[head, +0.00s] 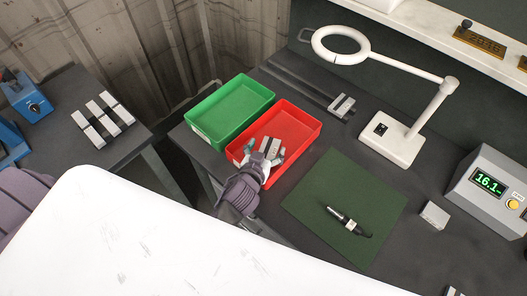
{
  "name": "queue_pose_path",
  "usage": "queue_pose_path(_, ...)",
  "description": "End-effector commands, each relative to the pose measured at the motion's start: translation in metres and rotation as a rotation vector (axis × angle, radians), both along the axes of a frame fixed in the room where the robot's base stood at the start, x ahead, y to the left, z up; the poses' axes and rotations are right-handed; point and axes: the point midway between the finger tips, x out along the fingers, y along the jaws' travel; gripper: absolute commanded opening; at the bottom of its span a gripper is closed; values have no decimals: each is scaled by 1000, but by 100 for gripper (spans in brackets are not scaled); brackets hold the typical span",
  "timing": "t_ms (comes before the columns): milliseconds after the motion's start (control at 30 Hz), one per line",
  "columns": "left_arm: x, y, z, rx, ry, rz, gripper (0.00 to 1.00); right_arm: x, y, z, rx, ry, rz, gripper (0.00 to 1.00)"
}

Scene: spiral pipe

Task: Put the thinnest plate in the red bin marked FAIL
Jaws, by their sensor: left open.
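The red bin (303,140) stands on the dark bench, beside the green bin; I cannot read a FAIL mark on it. My left gripper (268,150) is over the near left part of the red bin, with its fingers open. A small grey metal plate (272,146) shows between the fingers, inside the bin's outline; I cannot tell whether it touches the bin floor or a finger. Several grey plates (103,119) lie in a group on the side table at left. Their thicknesses are hard to compare from here. My right gripper does not show.
The green bin (232,108) looks empty. A green mat (320,190) holds a dark probe-like tool (347,220). A small grey block (434,215) lies near a gauge reading 16.1 (490,190). A ring lamp's base (397,138) stands behind. A caliper-like tool (340,106) lies behind the bins.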

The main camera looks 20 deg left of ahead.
Motion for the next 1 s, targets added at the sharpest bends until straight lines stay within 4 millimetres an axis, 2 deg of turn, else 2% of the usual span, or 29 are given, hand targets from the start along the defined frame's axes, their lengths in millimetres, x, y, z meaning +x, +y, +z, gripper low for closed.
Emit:
queue_pose_path(33,-7,0,-10,-4,33,4,83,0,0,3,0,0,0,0)
queue_pose_path(133,-7,0,4,-2,31,1,83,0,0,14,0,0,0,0)
queue_pose_path(167,-15,-1,-2,-4,34,2,83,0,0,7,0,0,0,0)
queue_pose_path(200,-22,-1,0,-5,32,2,83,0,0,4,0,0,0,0)
queue_pose_path(500,-83,-4,31,-2,22,2,83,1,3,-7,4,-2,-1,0)
queue_pose_path(600,-97,-5,38,-3,20,1,83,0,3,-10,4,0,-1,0)
queue_pose_path(800,-112,-5,48,0,17,1,83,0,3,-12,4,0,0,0)
queue_pose_path(1000,-114,-5,50,1,15,1,83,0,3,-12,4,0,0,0)
